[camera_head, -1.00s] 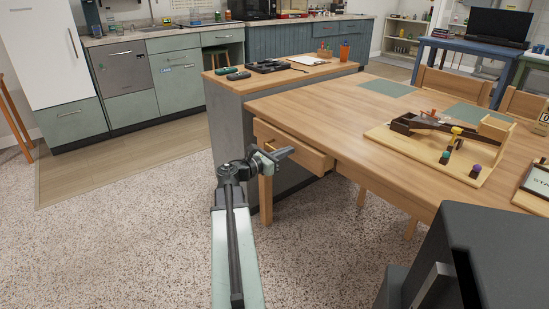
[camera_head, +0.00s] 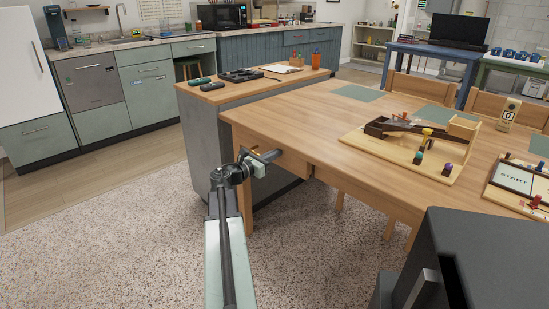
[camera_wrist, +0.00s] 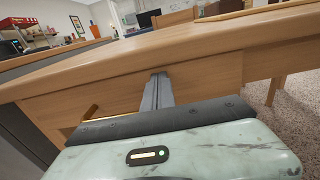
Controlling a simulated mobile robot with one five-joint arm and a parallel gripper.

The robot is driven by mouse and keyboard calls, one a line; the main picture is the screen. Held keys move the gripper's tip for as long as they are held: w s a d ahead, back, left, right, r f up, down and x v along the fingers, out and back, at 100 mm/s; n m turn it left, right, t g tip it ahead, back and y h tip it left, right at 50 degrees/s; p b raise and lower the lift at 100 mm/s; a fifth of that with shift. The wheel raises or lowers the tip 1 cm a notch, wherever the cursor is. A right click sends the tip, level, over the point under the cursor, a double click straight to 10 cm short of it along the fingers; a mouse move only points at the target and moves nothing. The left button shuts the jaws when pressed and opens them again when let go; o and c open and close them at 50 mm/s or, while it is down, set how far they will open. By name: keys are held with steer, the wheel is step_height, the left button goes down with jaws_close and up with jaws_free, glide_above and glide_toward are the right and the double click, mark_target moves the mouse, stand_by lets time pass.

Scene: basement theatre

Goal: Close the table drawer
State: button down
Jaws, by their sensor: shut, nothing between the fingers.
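The wooden table (camera_head: 330,118) stands ahead. Its drawer front (camera_head: 293,164) shows under the near edge of the top, close to the table's frame; a small gap may remain, but I cannot tell. In the wrist view the drawer front (camera_wrist: 205,82) fills the middle, with a brass handle (camera_wrist: 90,112) at the left. My gripper (camera_head: 272,155) is shut and empty, with its fingers at the drawer front, right of the handle; it also shows in the wrist view (camera_wrist: 158,78). They look to be touching the front. My gripper hides part of the drawer.
A grey island (camera_head: 185,110) with tools on its wooden top adjoins the table at the left. A wooden marble-track toy (camera_head: 415,140) and a START board (camera_head: 515,180) lie on the table. The speckled floor (camera_head: 130,230) at the left is clear.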

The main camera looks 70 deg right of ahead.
steer(key=shift+s+d, duration=0.15)
steer(key=shift+s, duration=0.3)
steer(key=shift+r, duration=0.1)
steer(key=v, duration=1.4)
steer(key=shift+w, duration=0.5)
